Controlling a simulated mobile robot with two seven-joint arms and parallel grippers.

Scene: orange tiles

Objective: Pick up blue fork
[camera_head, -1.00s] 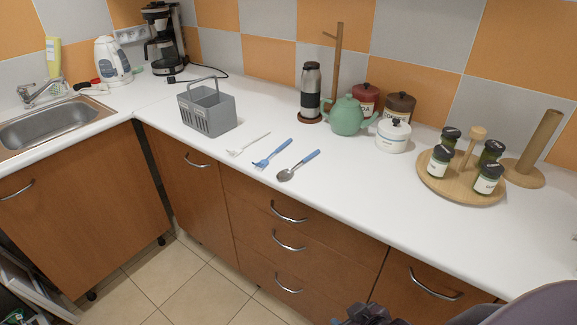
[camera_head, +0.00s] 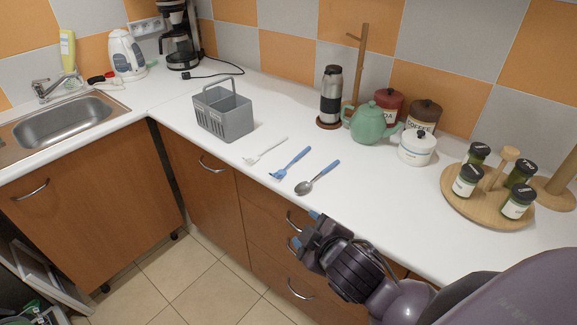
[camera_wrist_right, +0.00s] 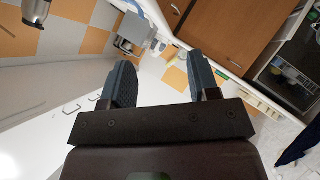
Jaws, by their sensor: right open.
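The blue fork (camera_head: 291,163) lies flat on the white counter, between a white fork (camera_head: 265,151) on its left and a spoon with a blue handle (camera_head: 318,177) on its right. My right gripper (camera_head: 304,231) is in front of the counter's front edge, before the drawers, below the spoon and apart from all the cutlery. In the right wrist view its two fingers (camera_wrist_right: 162,84) stand apart with nothing between them. My left gripper is in neither view.
A grey cutlery basket (camera_head: 223,113) stands behind the forks. A green teapot (camera_head: 370,124), a white sugar pot (camera_head: 416,147) and a round wooden spice stand (camera_head: 487,207) are to the right. The counter around the cutlery is clear.

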